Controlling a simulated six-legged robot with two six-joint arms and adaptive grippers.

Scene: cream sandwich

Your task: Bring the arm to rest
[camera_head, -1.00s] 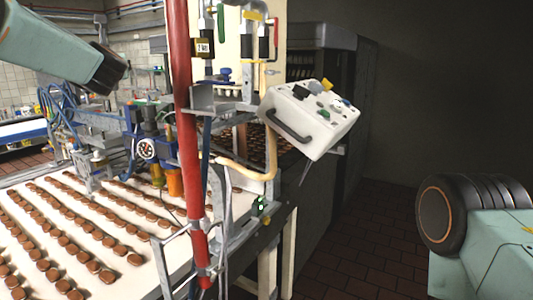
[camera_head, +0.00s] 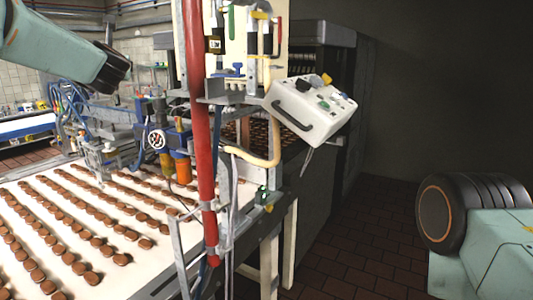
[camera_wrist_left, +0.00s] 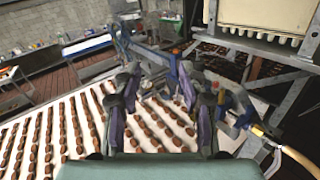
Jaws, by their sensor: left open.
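My left arm (camera_head: 60,45) comes in from the upper left of the head view, over the conveyor side. Its dark end joint shows, but its gripper cannot be made out there. In the left wrist view my left gripper (camera_wrist_left: 158,85) is open, its two fingers apart with nothing held between them. Behind the fingers are the conveyor and blue-grey machine parts. My right arm (camera_head: 485,240) shows at the lower right of the head view as a pale green link with a black ribbed joint. My right gripper is out of view.
A white conveyor (camera_head: 150,265) carries rows of brown cream sandwiches. A red pole (camera_head: 200,140) and metal frame stand at its near side. A white control box (camera_head: 310,110) with a handle hangs to the right. The brown tiled floor (camera_head: 370,240) right of it is clear.

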